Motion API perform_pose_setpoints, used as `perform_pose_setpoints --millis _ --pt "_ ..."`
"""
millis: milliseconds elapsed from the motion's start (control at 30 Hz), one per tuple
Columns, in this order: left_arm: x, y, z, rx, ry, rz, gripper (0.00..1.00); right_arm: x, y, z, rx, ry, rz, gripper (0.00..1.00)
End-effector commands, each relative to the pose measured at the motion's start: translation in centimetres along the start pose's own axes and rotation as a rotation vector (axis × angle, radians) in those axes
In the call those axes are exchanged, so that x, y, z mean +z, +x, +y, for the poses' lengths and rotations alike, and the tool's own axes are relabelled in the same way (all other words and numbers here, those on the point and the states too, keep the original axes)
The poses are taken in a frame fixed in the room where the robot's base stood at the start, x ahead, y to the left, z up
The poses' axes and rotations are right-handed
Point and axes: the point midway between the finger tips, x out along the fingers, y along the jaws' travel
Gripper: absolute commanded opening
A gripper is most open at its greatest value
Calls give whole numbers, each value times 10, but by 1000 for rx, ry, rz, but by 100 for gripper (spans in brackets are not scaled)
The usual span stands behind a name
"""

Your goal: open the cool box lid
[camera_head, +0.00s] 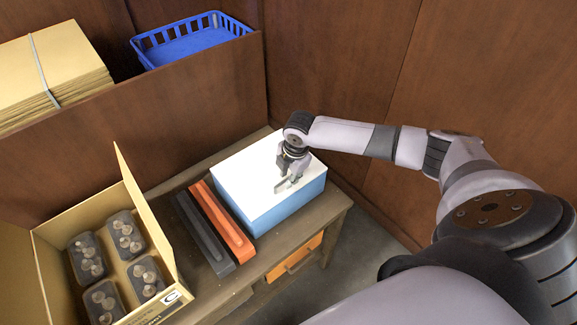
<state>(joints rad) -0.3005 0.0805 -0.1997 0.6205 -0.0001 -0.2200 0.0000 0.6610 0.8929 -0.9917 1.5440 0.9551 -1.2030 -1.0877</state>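The cool box is a blue box (280,210) with a flat white lid (246,172) on top, standing at the right end of the wooden table. The lid is shut on the box. My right gripper (287,184) comes in from the right and points down at the lid's right half, over or touching its top. Its fingertips look apart, with nothing clearly between them. I cannot tell whether they touch the lid. My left gripper is not in view.
An orange bar (222,221) and a black bar (204,235) lie left of the cool box. An open cardboard box (150,225) holds several dark trays of mushrooms. Behind a wooden partition (200,105) are a blue basket (190,45) and stacked cardboard (50,65).

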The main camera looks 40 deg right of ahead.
Motion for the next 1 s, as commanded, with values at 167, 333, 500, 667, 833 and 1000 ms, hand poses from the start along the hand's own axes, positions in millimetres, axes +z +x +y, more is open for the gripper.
perform_pose_setpoints --millis 167,333,500,667,833,1000 --pt "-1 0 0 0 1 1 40 0 0 0 0 0 0 8" --pt "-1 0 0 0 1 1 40 0 0 0 0 0 0 0" --pt "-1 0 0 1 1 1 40 0 0 0 0 0 0 0" --pt "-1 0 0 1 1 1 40 0 0 0 0 0 0 0" --pt "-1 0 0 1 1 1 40 0 0 0 0 0 0 0" --pt "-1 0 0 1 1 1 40 0 -1 0 0 0 0 0"
